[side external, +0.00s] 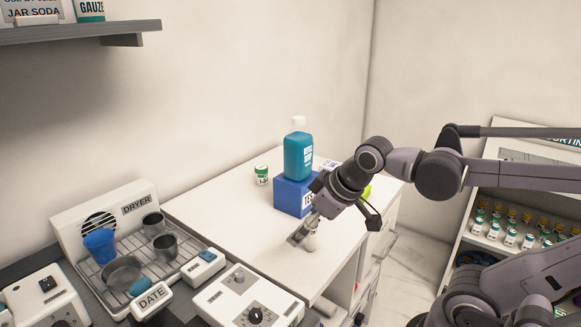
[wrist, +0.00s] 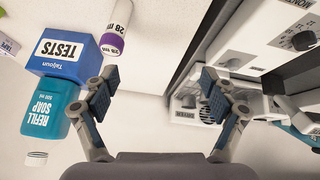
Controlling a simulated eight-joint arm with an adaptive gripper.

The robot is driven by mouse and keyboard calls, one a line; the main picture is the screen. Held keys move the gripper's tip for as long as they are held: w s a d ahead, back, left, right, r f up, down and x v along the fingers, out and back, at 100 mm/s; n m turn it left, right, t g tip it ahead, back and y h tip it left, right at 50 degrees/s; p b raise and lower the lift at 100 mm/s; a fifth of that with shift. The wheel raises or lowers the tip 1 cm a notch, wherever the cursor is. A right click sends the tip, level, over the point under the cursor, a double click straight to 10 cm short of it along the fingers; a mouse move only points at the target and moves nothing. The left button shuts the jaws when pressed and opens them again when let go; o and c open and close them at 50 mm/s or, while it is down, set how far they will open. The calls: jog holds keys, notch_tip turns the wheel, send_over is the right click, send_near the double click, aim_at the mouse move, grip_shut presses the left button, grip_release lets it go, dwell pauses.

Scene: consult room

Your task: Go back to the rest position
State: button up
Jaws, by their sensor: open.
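My gripper (side external: 304,236) is low over the white counter (side external: 245,225), in front of the blue box. In the wrist view my gripper (wrist: 158,80) has its two fingers spread wide with nothing between them.
A blue TESTS box (side external: 289,197) bears a teal soap bottle (side external: 298,156). A dryer rack (side external: 130,262) with cups and a dial device (side external: 248,300) are at the left. A vial shelf (side external: 502,238) is at the right.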

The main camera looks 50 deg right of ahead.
jog(key=s+f, duration=0.1)
jog(key=s+a+f+m, duration=0.1)
jog(key=f, duration=0.1)
jog(key=shift+m+t, duration=0.3)
